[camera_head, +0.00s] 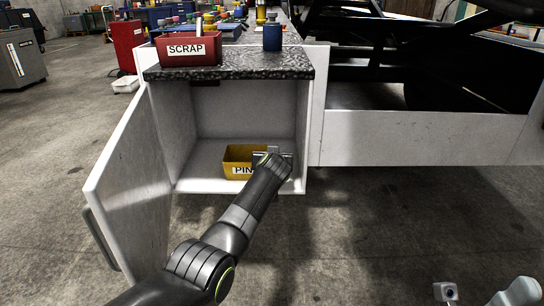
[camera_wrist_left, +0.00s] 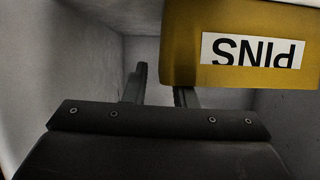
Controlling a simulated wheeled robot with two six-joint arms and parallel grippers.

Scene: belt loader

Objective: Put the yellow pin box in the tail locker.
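The yellow pin box (camera_head: 235,154), labelled PINS, sits on the floor of the open tail locker (camera_head: 185,181), near its right side. In the left wrist view the pin box (camera_wrist_left: 185,45) fills the upper right with its label upside down. My left gripper (camera_head: 274,156) reaches into the locker at the right end of the box. In the left wrist view the left gripper (camera_wrist_left: 160,90) has its fingers apart. One finger is clear of the box edge; the other's tip is hidden behind the box.
The locker door (camera_head: 130,190) hangs open on the left. A speckled counter (camera_head: 235,69) above the locker carries a red SCRAP bin (camera_head: 188,50) and a blue bottle (camera_head: 272,36). A pale panel (camera_head: 420,138) runs to the right. The floor in front is mostly clear.

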